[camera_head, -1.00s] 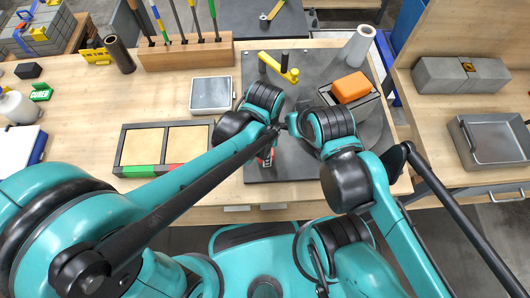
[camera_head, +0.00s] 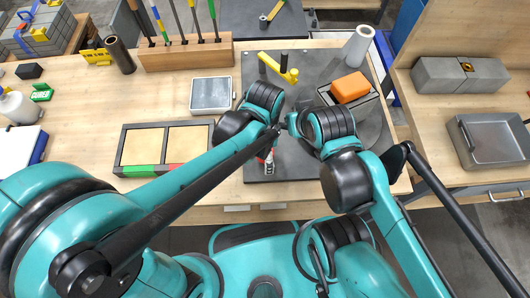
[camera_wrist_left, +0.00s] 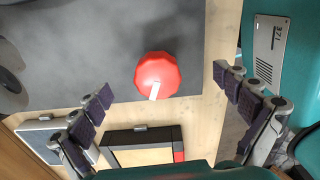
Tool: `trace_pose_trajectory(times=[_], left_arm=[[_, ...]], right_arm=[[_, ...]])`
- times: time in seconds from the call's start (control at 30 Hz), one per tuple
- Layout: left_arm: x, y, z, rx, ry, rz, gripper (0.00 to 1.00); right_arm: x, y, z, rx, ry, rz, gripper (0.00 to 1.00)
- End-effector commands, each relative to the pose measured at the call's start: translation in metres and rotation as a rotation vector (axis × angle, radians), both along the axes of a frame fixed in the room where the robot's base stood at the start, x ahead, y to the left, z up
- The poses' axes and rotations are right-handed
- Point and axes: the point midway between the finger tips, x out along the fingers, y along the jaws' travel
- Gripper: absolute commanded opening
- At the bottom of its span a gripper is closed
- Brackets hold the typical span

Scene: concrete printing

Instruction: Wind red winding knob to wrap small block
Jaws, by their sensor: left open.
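The red winding knob (camera_wrist_left: 158,75) shows in the left wrist view as a round, faceted red piece with a white mark at its lower edge. It is over the dark plate near the wooden edge. My left gripper (camera_wrist_left: 170,84) is open, with one finger to the left and one to the right of the knob, apart from it in the picture. In the head view a small red-and-white patch shows beside my left forearm, which hides most of that spot. An orange block (camera_head: 351,87) rests on a grey box at the plate's right side. My right gripper does not show.
A two-part framed tray (camera_head: 119,150) and a grey square pad (camera_head: 211,94) lie to the left. A wooden tool rack (camera_head: 187,54) stands behind. A metal pan (camera_head: 492,142) is at right.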

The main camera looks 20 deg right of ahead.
Motion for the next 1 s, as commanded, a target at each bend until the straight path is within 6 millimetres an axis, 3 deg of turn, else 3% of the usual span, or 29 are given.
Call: trace_pose_trajectory(times=[0.03, 0.5, 1.0], left_arm=[[0.009, 0.0, 0.008, -0.001, -0.013, 0.023, 1.0], [0.007, 0.0, 0.057, -0.004, -0.01, 0.023, 1.0], [0.006, 0.0, 0.058, -0.006, -0.007, 0.022, 1.0]], right_arm=[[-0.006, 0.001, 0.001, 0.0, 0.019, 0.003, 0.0], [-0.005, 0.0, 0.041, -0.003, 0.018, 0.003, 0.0], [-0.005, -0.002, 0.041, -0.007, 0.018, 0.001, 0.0]])
